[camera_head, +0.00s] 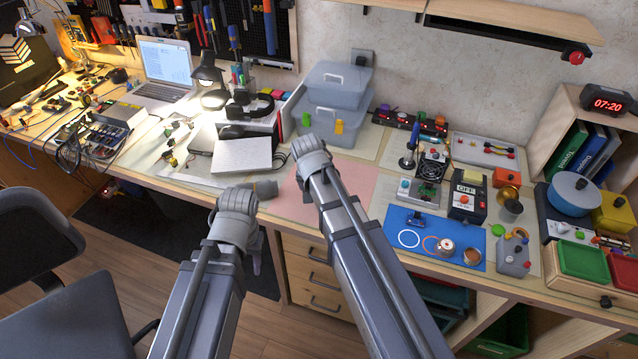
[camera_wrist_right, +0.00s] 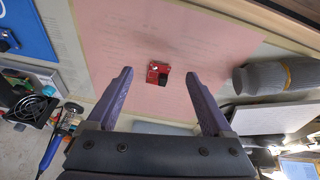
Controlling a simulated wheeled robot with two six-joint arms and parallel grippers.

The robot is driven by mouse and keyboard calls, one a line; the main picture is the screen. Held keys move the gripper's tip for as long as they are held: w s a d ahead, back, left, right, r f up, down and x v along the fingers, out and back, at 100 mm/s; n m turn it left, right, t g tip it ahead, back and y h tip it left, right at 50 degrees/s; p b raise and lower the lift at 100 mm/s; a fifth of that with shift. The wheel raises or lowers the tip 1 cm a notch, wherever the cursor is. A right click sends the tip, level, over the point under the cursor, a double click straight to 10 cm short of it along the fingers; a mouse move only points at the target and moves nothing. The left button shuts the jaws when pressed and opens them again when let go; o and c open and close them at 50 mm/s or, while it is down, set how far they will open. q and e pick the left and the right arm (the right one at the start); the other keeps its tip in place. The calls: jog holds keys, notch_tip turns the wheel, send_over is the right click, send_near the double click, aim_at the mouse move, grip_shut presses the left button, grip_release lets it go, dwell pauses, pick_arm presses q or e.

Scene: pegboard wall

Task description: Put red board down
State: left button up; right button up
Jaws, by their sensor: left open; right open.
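The red board (camera_wrist_right: 157,76) is a small red circuit board with a black block on it. In the right wrist view it lies flat on the pink sheet (camera_wrist_right: 112,28), and the right arm hides it in the head view. My right gripper (camera_wrist_right: 160,73) is open, one purple finger either side of the board in the picture, with a visible gap on both sides. Its fingers are hidden in the head view. My left gripper (camera_head: 257,262) hangs in front of the bench edge, partly hidden by its wrist, open, with nothing seen in it.
A grey cylinder with a yellow band (camera_wrist_right: 275,76) lies left of the sheet in the head view. A closed silver laptop (camera_head: 243,156) is behind it. A blue mat (camera_head: 398,238) with small parts lies to the right. Bare pink sheet (camera_head: 362,180) surrounds the board.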

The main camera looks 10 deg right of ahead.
jog(key=shift+m+t+h, duration=0.3)
jog(key=shift+m+t, duration=0.1)
jog(key=shift+m, duration=0.5)
jog(key=shift+w+d+f+b, duration=0.15)
jog(key=shift+w+d+b, duration=0.15)
jog(key=shift+w, duration=0.45)
jog(key=shift+w+d+f+b, duration=0.15)
jog(key=shift+w+d+b, duration=0.2)
jog(key=shift+w, duration=0.45)
jog(key=shift+w+d+f+b, duration=0.15)
jog(key=shift+w+b, duration=0.25)
jog(key=shift+w, duration=0.35)
jog(key=f+b, duration=0.2)
jog(key=d+f+b, duration=0.1)
jog(key=f+b, duration=0.1)
jog(key=shift+f+b, duration=0.35)
jog(key=shift+w+d+f, duration=0.1)
jog(key=shift+w+f, duration=0.1)
jog(key=shift+f, duration=0.05)
jog(key=shift+r, duration=0.1)
grip_shut()
